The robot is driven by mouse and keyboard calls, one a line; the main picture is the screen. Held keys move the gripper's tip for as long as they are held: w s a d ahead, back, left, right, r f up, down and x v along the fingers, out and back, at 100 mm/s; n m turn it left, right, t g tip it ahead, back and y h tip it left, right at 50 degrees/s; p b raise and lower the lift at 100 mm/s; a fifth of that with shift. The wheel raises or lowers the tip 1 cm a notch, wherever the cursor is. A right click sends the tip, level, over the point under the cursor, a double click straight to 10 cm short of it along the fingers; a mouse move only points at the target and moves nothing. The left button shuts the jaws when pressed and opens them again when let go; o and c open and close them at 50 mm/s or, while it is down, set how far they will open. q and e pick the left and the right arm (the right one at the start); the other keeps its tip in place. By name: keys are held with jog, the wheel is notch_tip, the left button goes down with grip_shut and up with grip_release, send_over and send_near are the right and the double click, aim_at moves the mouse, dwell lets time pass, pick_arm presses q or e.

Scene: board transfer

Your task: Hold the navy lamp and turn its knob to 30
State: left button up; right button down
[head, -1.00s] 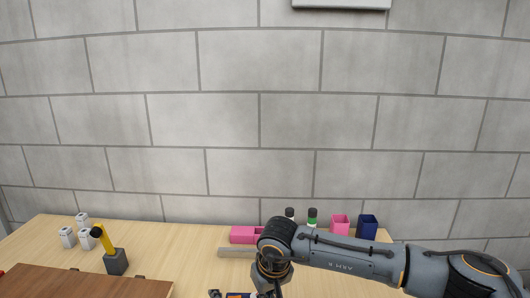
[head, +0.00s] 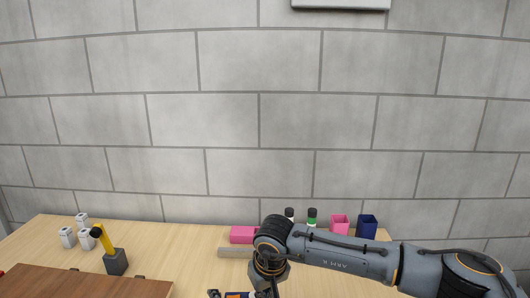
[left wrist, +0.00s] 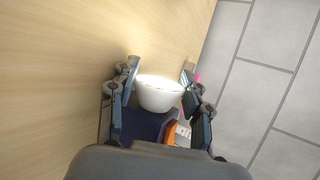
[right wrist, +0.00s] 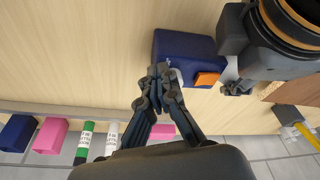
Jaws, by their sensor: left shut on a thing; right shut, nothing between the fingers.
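The navy lamp (right wrist: 188,47) has a navy box body with an orange patch (right wrist: 207,79) and a pale knob (right wrist: 177,76). Only a sliver of it shows at the bottom edge of the head view (head: 238,295). In the left wrist view, its white bowl-shaped shade (left wrist: 160,94) sits between the fingers of my left gripper (left wrist: 161,72), above the navy body (left wrist: 145,125). My left gripper is shut on the lamp. My right gripper (right wrist: 159,71) is shut and empty, its fingertips right beside the knob; whether they touch it I cannot tell. The knob's setting is not readable.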

jog(key=shift+s+a, duration=0.15)
jog(key=shift+a, duration=0.25)
jog(key=shift+s+a+r, duration=0.1)
jog(key=shift+s+a, duration=0.1)
jog(key=shift+a, duration=0.25)
jog(key=shift+a, duration=0.15)
jog(key=shift+s, duration=0.1)
dwell(0.3)
jog(key=shift+w+v, duration=0.15)
jog(key=shift+v, duration=1.35)
jog(key=shift+w+v, duration=0.15)
jog(key=shift+v, duration=1.3)
notch_tip(320, 180, down, 6)
jog(key=w+d, duration=0.1)
jog(key=d, duration=0.1)
jog(key=shift+w, duration=0.2)
